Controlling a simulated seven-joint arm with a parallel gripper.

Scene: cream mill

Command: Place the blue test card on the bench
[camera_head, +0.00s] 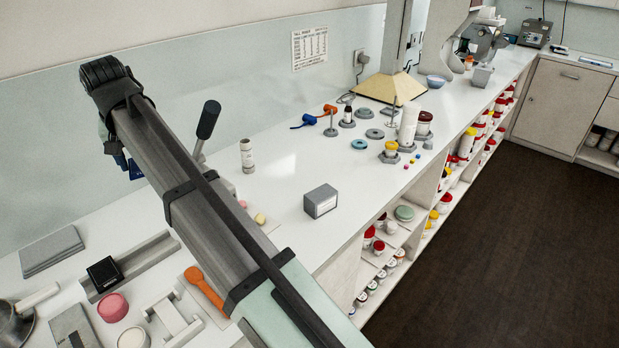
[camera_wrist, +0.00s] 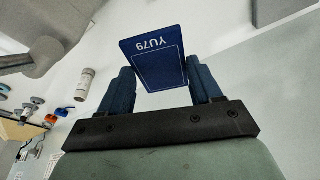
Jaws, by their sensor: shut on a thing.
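The blue test card (camera_wrist: 155,62), printed with YU79, is between the two dark blue fingers of my gripper (camera_wrist: 160,76) in the wrist view. The gripper is shut on it, and the card stands out past the fingertips, tilted. In the head view my arm hides most of the gripper; a bit of blue, likely the card (camera_head: 135,169), shows at the arm's left over the bench. The white bench (camera_head: 275,170) runs from the lower left to the far right. I cannot tell the card's exact height above it.
A grey box (camera_head: 320,201) stands near the front edge. A white bottle (camera_head: 247,156) stands just right of my arm, by an upright dark-handled lever (camera_head: 207,121). A grey slab (camera_head: 52,250) and a black block (camera_head: 104,272) lie at left. Bench between bottle and box is clear.

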